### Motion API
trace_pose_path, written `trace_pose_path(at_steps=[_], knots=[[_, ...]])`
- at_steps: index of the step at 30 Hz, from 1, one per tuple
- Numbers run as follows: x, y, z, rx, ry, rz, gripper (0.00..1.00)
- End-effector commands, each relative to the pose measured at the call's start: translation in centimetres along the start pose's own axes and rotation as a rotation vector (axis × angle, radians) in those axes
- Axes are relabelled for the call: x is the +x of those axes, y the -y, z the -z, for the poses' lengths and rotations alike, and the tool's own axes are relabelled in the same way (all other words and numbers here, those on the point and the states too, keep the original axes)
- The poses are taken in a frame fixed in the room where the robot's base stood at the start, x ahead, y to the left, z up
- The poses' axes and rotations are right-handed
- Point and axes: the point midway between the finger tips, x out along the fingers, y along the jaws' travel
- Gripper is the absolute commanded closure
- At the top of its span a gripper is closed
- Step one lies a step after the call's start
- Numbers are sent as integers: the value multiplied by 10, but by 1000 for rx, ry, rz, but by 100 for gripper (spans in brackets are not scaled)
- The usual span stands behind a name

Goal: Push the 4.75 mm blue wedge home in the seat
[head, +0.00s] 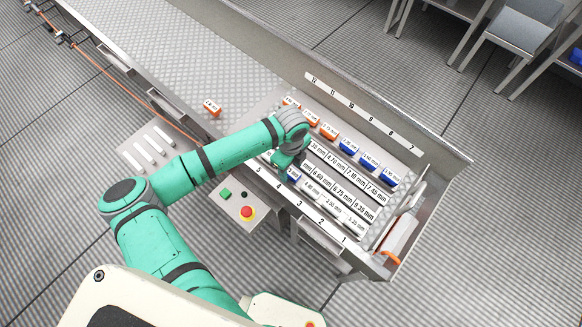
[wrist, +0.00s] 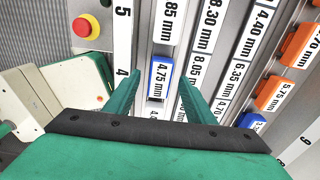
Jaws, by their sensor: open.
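The blue wedge labelled 4.75 mm (wrist: 160,78) sits in the row beside the number strip, near number 4, in the wrist view. In the head view only a small blue part of it (head: 293,177) shows beside my wrist. My gripper (wrist: 157,85) is open, with one green finger on each side of the wedge and a gap to both. I cannot tell how deep the wedge sits in its seat, or how high the fingertips are above it.
White labelled bars (head: 345,180) fill the panel around the wedge. Orange wedges (head: 328,131) and blue wedges (head: 368,160) stand along the far row. A loose orange wedge (head: 212,107) lies on the tread plate. A red button (head: 247,212) is on a box at the front edge.

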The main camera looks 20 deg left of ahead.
Motion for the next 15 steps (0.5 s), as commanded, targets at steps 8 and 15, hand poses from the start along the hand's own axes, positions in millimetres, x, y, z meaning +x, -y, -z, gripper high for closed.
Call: trace_pose_path(at_steps=[8, 15], knots=[[-40, 1, -1, 1, 3, 3, 50], [-83, 1, 0, 2, 3, 2, 50]])
